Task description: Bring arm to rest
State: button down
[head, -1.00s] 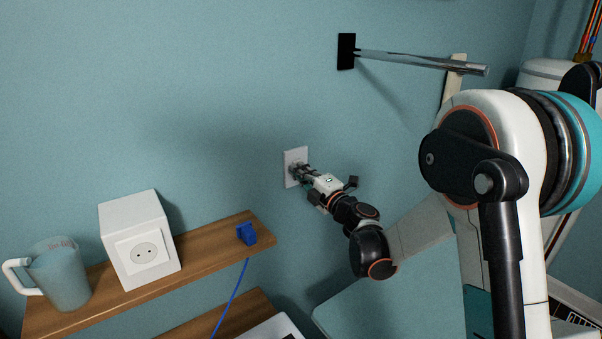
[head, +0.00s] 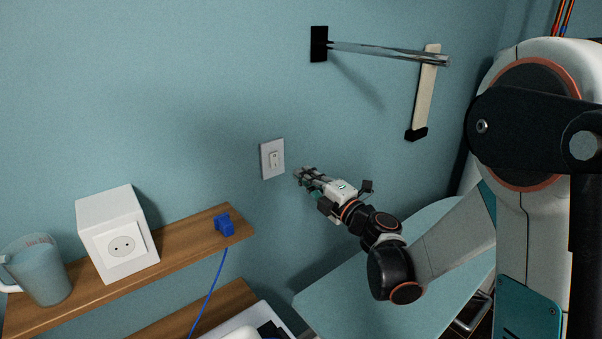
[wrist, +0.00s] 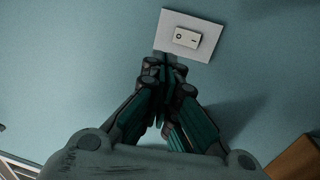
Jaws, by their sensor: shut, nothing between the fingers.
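My gripper (head: 299,174) is shut and empty in the head view, a little right of and below a white wall switch (head: 272,159). A gap of wall shows between the fingertips and the switch plate. In the wrist view the closed fingers (wrist: 164,66) point toward the switch plate (wrist: 188,36), whose rocker with its markings is in plain view. The fingertips overlap the plate's lower left edge in that picture. My arm reaches in from the right side of the head view.
A wooden shelf (head: 178,254) at left holds a mug (head: 40,272), a white socket box (head: 118,236) and a blue plug (head: 224,224) with a cord. A metal bar (head: 385,51) juts from the wall above my gripper. A pale teal surface (head: 345,300) lies below my arm.

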jog(key=s+d+r+m+t+h+b, duration=0.1)
jog(key=d+r+m+t+h+b, duration=0.15)
jog(key=d+r+m+h, duration=0.45)
jog(key=s+d+f+m+g+h, duration=0.2)
jog(key=s+d+m+h, duration=0.35)
jog(key=d+m, duration=0.3)
jog(key=s+a+f+m+g+b, duration=0.1)
jog(key=s+f+m+g, duration=0.2)
jog(key=s, duration=0.6)
jog(key=s+f+m+g+y+b, duration=0.1)
jog(key=s+f+m+g, duration=0.2)
jog(key=s+f, duration=0.4)
jog(key=s+a+f+m+g+b, duration=0.1)
jog(key=s+f+m+g, duration=0.2)
jog(key=s+f, duration=0.3)
jog(key=s, duration=0.4)
jog(key=shift+s+a+y, duration=0.3)
jog(key=shift+y, duration=0.05)
